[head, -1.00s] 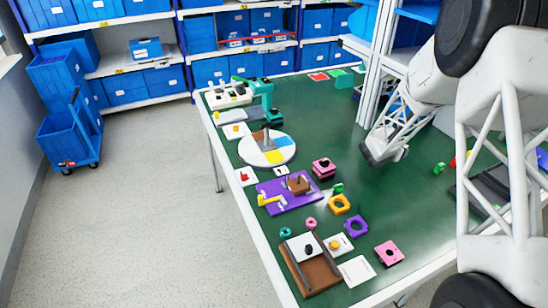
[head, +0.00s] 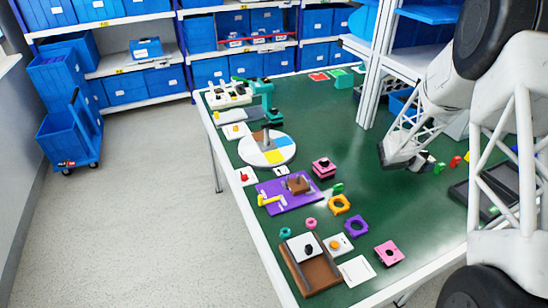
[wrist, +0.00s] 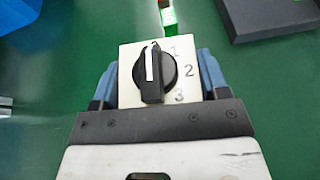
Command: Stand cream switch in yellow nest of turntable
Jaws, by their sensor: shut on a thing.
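The cream switch (wrist: 131,61) is a square plate with a black knob and the numbers 1, 2 and 3, seen face-on in the wrist view. My gripper (wrist: 159,80) is shut on it, with blue fingers on its left and right sides. In the head view my gripper (head: 418,163) is over the right part of the green table, and the switch is hard to make out there. The round turntable (head: 250,155) stands at the table's left, well away from my gripper. Its yellow sector (head: 275,157) faces the front, beside a blue one (head: 284,141). A grey post rises at its middle.
A purple fixture (head: 285,200) and a pink block (head: 323,167) lie in front of the turntable. A teal machine (head: 266,95) stands behind it. A grey upright frame (head: 372,80) rises at the back. A dark tray (head: 470,200) is at the right. Green table between is mostly clear.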

